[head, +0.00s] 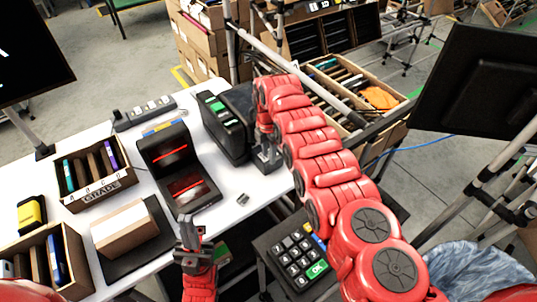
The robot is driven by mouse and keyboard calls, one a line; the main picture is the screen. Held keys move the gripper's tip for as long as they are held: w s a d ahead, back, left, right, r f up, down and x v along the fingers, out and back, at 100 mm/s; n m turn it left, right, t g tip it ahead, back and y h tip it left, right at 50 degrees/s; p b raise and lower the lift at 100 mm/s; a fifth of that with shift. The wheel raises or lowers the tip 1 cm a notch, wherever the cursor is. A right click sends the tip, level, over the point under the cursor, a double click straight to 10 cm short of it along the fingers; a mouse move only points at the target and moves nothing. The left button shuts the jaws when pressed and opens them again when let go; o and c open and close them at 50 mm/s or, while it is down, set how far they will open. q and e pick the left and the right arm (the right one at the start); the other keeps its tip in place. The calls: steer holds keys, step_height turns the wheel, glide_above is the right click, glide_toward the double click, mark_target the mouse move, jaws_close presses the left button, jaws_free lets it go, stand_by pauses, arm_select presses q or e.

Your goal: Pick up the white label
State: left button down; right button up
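I cannot make out the white label for certain in the head view. A small greyish piece (243,199) lies on the white table, too small to identify. A black label-printer-like device (226,125) with a green screen stands at the table's right side. My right gripper (267,158) points down beside the device's right side, at the table edge; its fingertips are too small and dark to read. My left gripper (191,231) is at the table's front edge, below the black scanner (178,168) with red lights; its finger gap is unclear.
A tan carton (125,232) with a pale top rests on a dark plate at the left. A bin marked GRADE (100,190) and another bin (45,262) hold upright items. A keypad (300,262) with an OK key stands at the front. The table between scanner and device is mostly clear.

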jaws_close()
steer(key=shift+r, duration=0.15)
steer(key=shift+r+p, duration=0.25)
steer(key=shift+p, duration=0.05)
steer(key=r+p, duration=0.4)
steer(key=shift+d, duration=0.2)
steer(key=s+a+p, duration=0.1)
steer(key=s+p, duration=1.2)
steer(key=s, duration=0.2)
steer(key=shift+s+p, duration=0.35)
steer(key=shift+s, duration=0.05)
